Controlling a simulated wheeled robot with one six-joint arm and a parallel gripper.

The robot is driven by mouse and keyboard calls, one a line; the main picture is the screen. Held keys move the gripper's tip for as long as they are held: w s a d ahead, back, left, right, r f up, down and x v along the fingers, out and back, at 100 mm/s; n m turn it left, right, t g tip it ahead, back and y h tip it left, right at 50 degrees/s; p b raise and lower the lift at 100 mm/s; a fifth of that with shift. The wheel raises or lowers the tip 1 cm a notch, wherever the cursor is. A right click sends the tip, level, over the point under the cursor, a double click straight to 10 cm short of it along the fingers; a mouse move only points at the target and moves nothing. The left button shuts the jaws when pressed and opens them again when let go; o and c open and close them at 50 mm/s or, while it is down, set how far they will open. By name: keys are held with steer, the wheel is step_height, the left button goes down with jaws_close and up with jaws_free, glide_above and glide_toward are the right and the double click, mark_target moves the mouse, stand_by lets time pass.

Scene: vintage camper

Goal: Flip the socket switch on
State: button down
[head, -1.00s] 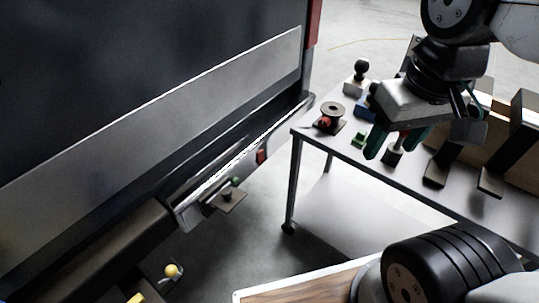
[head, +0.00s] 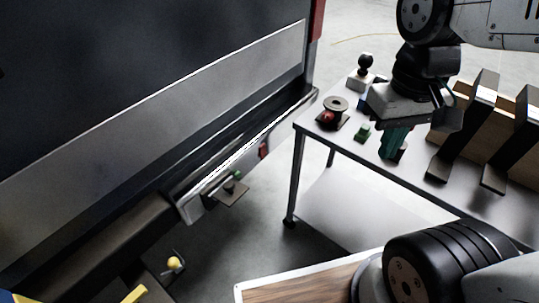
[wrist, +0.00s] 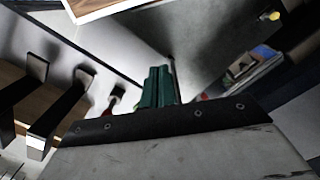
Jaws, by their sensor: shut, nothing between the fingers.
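My gripper (head: 393,150) hangs over the table in the head view, its green fingers together and empty. In the wrist view the closed fingers (wrist: 158,88) point up the picture. I cannot say for certain which fixture is the socket switch. In the wrist view a small red and white part (wrist: 113,103) shows left of the fingers. A small green block (head: 363,132) lies left of my gripper.
The grey table (head: 330,150) also bears a red part under a round disc (head: 335,110) and a black knob on a pale base (head: 365,68). Dark angled brackets (head: 440,155) stand on the right. A large dark panel (head: 150,80) fills the left; open floor lies between.

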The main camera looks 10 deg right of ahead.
mark_target(264, 151)
steer(key=w+d+f+m+t, duration=0.1)
steer(key=w+d+f, duration=0.1)
steer(key=w+f, duration=0.55)
steer(key=w+d+f+m, duration=0.15)
steer(key=w+f, duration=0.25)
steer(key=f, duration=0.7)
steer(key=w+d+f+m+t, duration=0.1)
steer(key=w+f+m, duration=0.1)
steer(key=w+f, duration=0.55)
steer(key=w+a+f+m+t+y, duration=0.2)
steer(key=a+f, duration=0.2)
steer(key=f, duration=0.4)
steer(key=w+a+r+m+t+y, duration=0.3)
steer(key=w+a+r, duration=0.1)
steer(key=w+a, duration=0.1)
steer(key=shift+a+m+t+y, duration=0.3)
steer(key=shift+a+m, duration=0.05)
steer(key=shift+a, duration=0.05)
steer(key=shift+f, duration=0.1)
steer(key=w+a+r+x, duration=0.1)
steer(key=x, duration=1.2)
steer(key=shift+w+r, duration=0.15)
steer(key=shift+r, duration=0.15)
